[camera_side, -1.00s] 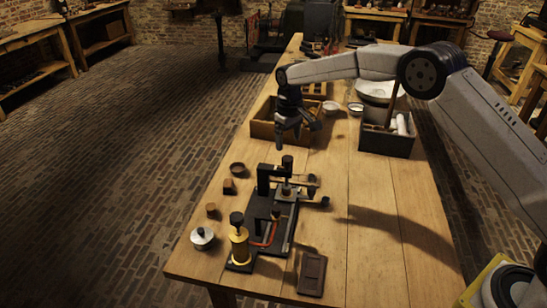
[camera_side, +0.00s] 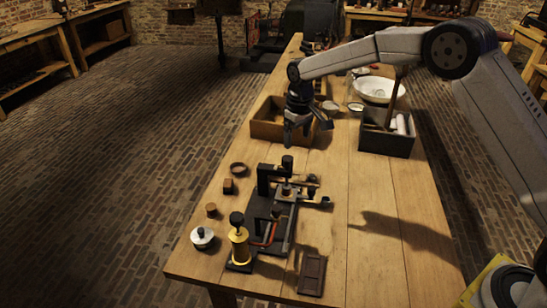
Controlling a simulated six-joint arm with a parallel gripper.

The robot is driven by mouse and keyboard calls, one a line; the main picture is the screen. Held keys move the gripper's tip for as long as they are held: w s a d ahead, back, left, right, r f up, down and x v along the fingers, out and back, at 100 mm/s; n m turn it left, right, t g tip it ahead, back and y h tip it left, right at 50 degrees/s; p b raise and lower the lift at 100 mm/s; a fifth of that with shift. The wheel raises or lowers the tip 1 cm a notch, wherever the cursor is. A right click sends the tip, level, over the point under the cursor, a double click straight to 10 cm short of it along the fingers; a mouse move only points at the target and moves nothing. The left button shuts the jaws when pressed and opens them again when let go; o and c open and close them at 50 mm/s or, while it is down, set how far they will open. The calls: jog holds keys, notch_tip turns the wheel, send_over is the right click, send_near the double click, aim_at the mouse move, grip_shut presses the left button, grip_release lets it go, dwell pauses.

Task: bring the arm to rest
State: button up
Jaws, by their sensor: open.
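My gripper (camera_side: 296,134) hangs pointing down from my arm, in front of the wooden box (camera_side: 266,131) as seen in the side view. Its jaws are open and I see nothing between them. It is above the table, behind the black apparatus (camera_side: 264,208) with the yellow cylinder (camera_side: 239,245), and apart from it.
The front right of the table is clear.

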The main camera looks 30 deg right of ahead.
jog(key=s+d+m+t, duration=0.2)
jog(key=s+d, duration=0.1)
jog(key=s, duration=2.6)
jog(key=shift+f, duration=0.35)
jog(key=shift+w+d, duration=0.1)
